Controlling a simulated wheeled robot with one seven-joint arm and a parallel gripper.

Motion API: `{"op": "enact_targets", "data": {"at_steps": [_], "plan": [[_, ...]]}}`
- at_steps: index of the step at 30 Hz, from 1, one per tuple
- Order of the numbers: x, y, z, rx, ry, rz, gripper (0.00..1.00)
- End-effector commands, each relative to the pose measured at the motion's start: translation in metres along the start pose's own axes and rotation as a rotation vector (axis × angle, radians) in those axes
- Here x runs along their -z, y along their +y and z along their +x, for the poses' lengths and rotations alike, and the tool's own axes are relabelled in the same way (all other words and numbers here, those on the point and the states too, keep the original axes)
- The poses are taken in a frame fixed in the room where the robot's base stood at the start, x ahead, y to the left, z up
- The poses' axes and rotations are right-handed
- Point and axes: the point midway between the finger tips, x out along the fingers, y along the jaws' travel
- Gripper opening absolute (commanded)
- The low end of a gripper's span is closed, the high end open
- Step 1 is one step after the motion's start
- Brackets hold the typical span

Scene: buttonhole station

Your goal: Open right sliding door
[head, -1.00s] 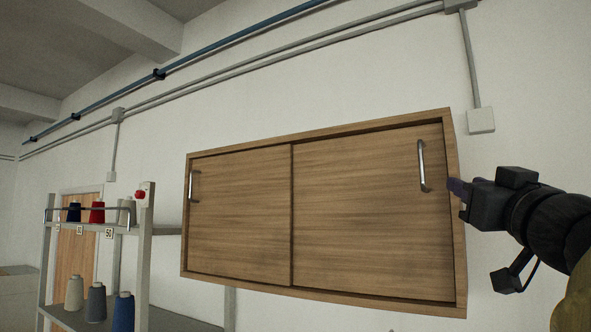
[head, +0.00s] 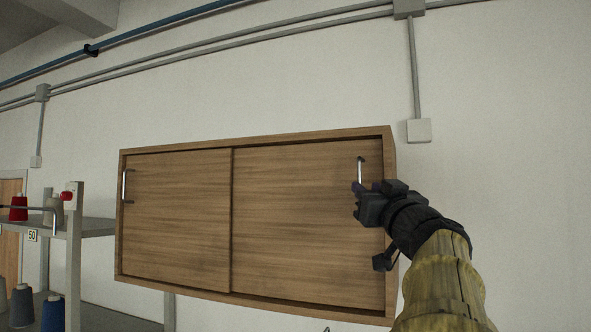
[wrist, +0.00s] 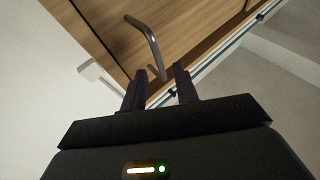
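The right sliding door (head: 295,225) is a brown wood panel filling the right half of the wall cabinet; it is shut. Its metal bar handle (head: 361,168) is near its right edge, with the lower part hidden behind my gripper (head: 364,187). In the wrist view, the handle (wrist: 150,42) stands out ahead of my gripper (wrist: 161,75), its near end close to the gap between the fingertips. The two dark fingers are apart with nothing held between them. I cannot tell whether a finger touches the handle.
The left sliding door (head: 178,215) has its own handle (head: 125,186) at its left edge. A thread rack (head: 75,255) with several cones stands to the left. A grey wall box (head: 418,130) and conduit are to the right above the cabinet. The wall right of the cabinet is clear.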

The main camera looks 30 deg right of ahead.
Motion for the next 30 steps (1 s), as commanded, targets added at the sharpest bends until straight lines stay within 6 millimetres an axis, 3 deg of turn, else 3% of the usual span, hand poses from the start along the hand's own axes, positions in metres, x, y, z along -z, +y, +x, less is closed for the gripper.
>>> {"op": "enact_targets", "data": {"at_steps": [6, 12, 23, 28, 30], "plan": [[0.004, 0.001, 0.031, -0.001, -0.001, 0.004, 0.30], [0.002, 0.001, 0.050, 0.000, -0.001, 0.003, 0.30], [0.000, 0.000, 0.053, -0.001, 0.000, 0.001, 0.30], [0.000, 0.000, 0.053, -0.001, 0.000, 0.000, 0.01], [0.000, 0.000, 0.053, -0.001, -0.001, 0.000, 0.00]]}}
